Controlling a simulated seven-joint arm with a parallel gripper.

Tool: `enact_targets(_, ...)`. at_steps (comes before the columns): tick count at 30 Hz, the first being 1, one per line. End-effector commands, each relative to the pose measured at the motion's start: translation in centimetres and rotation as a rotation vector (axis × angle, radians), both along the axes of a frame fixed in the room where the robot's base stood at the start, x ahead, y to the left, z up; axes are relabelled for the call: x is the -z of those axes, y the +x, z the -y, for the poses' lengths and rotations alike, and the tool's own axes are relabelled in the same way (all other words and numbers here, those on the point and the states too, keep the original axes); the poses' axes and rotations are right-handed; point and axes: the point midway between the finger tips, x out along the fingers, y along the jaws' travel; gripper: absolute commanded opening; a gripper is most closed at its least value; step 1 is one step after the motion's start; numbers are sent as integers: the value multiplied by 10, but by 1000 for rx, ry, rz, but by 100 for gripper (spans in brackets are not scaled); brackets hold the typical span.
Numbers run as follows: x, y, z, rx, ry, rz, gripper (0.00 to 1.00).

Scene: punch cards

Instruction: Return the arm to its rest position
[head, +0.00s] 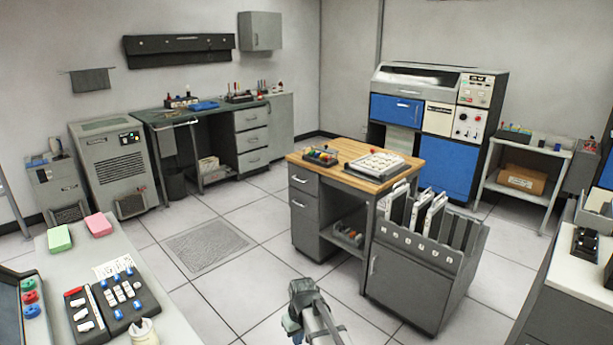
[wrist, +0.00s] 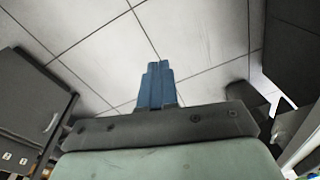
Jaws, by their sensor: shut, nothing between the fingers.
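My gripper (wrist: 158,72) shows in the wrist view with its blue fingers pressed together. It is shut and holds nothing. It points at bare floor tiles, with no object touching it. In the head view my arm (head: 310,312) shows at the bottom centre, over open floor in front of the wooden-topped desk (head: 352,179). The fingertips cannot be made out in the head view.
A grey card rack cabinet (head: 410,285) stands right of my arm. A console desk (head: 185,318) with a pink block (head: 99,225) and a green block (head: 60,238) is at left. A white counter (head: 570,285) is at right. Floor between is clear.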

Motion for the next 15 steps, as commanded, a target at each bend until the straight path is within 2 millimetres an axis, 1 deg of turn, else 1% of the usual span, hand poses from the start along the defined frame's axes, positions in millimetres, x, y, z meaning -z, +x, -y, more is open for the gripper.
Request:
enact_targets(1, 9, -13, 28, 58, -9, -7, 0)
enact_targets(2, 14, -18, 42, 91, -15, -10, 0)
enact_targets(3, 20, -25, 59, 133, -21, -12, 0)
enact_targets(6, 33, -42, 99, 234, -35, -19, 0)
enact_targets(9, 44, -58, 130, 317, -49, -24, 0)
enact_targets(15, 58, -87, 175, 446, -67, -34, 0)
